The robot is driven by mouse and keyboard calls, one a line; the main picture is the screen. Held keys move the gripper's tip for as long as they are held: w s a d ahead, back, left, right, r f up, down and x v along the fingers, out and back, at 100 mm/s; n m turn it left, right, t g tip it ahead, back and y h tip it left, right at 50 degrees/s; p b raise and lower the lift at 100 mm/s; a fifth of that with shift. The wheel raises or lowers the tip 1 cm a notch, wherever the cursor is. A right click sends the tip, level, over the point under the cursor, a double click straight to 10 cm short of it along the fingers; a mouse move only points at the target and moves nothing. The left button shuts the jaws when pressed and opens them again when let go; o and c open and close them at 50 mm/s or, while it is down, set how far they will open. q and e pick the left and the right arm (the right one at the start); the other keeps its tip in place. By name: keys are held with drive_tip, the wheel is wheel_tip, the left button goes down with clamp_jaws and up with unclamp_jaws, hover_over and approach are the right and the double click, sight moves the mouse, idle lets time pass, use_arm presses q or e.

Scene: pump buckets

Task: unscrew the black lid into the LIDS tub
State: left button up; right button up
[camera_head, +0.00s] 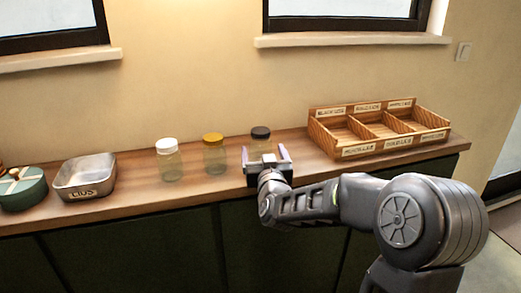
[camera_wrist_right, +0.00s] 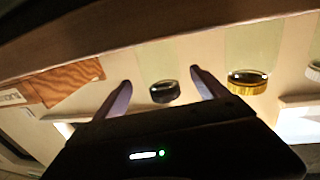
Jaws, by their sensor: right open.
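The black lid (camera_head: 261,132) sits on a clear glass jar (camera_head: 261,145), the rightmost of three jars on the counter. The LIDS tub (camera_head: 108,186) is a grey metal tub at the left. My right gripper (camera_head: 265,155) is open in front of the black-lidded jar and hides its lower part. In the right wrist view, which is upside down, the black lid (camera_wrist_right: 165,91) appears between the two spread fingertips (camera_wrist_right: 160,78), apart from both. My left gripper is not in view.
A white-lidded jar (camera_head: 167,144) and a yellow-lidded jar (camera_head: 212,139) stand left of the gripper. A wooden tray (camera_head: 350,153) with labelled compartments stands at the right. A green round container (camera_head: 22,190) is at the far left. The wall is close behind.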

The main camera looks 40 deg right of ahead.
sight(260, 144)
drive_tip(key=x, duration=0.5)
drive_tip(key=shift+w+p, duration=0.15)
drive_tip(key=shift+p, duration=0.2)
drive_tip(key=shift+c, duration=0.2)
drive_tip(key=c, duration=1.6)
drive_tip(key=shift+r, duration=0.15)
wheel_tip(260, 144, up, 10)
drive_tip(key=shift+f+p, duration=0.1)
drive_tip(key=shift+p, duration=0.6)
